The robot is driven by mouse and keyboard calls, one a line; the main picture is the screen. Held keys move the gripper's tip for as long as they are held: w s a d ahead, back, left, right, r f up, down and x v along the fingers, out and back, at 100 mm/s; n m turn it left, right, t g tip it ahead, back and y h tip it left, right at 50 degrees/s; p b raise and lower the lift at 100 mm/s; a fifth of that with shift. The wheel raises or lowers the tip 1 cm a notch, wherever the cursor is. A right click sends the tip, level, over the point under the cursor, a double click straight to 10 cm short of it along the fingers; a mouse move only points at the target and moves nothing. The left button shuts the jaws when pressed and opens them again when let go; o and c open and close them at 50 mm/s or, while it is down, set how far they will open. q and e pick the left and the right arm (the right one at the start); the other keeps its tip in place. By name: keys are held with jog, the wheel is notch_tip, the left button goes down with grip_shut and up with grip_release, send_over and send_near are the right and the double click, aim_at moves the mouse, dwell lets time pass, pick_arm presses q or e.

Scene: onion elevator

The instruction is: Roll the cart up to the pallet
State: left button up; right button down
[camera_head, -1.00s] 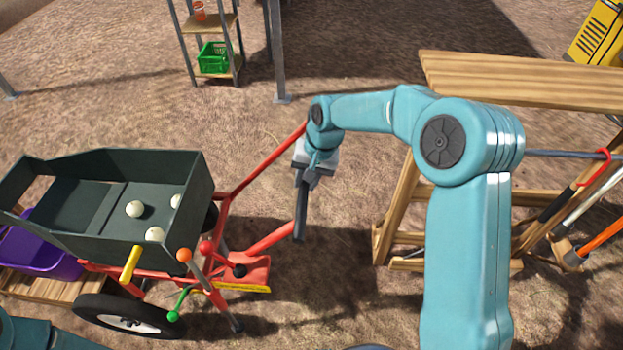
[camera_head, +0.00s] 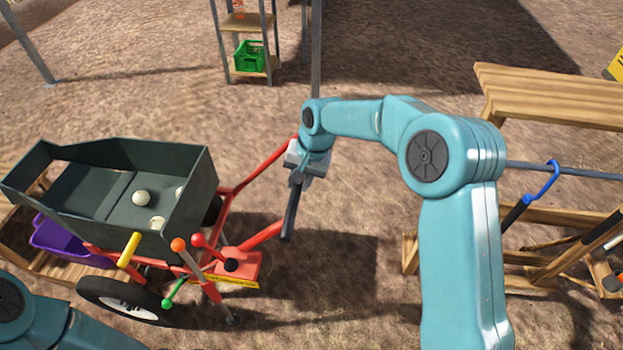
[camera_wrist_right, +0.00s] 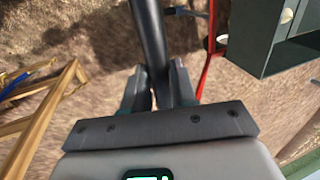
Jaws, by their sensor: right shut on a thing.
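The cart has a red frame (camera_head: 240,263), a dark grey-green hopper (camera_head: 190,195) and a black-tyred wheel (camera_head: 125,302); it stands left of centre. Several white onions (camera_head: 141,198) lie in the hopper. My right gripper (camera_head: 296,184) is shut on the cart's dark handle (camera_head: 289,218). In the right wrist view the handle (camera_wrist_right: 149,35) runs between the fingers. A slatted wooden pallet (camera_head: 28,262) lies at the left, partly hidden by the hopper and a purple crate (camera_head: 62,240) on it. My left arm enters at the lower left; its gripper is out of view.
A wooden bench or rack (camera_head: 540,95) with hanging tools stands at the right. A metal shelf (camera_head: 273,45) holding a green crate (camera_head: 249,55) stands at the back. Bare dirt lies between the cart and the shelf.

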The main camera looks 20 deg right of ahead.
jog(key=w+a, duration=0.2)
jog(key=a, duration=0.2)
jog(key=shift+w+a+r+p, duration=0.2)
jog(key=shift+w+p, duration=0.1)
jog(key=shift+w, duration=0.1)
jog(key=shift+a, duration=0.1)
jog(key=c, duration=1.1)
grip_release()
jog(key=shift+o, duration=1)
jog(key=shift+a, duration=0.15)
jog(key=v, duration=1.6)
jog(key=shift+r, duration=0.15)
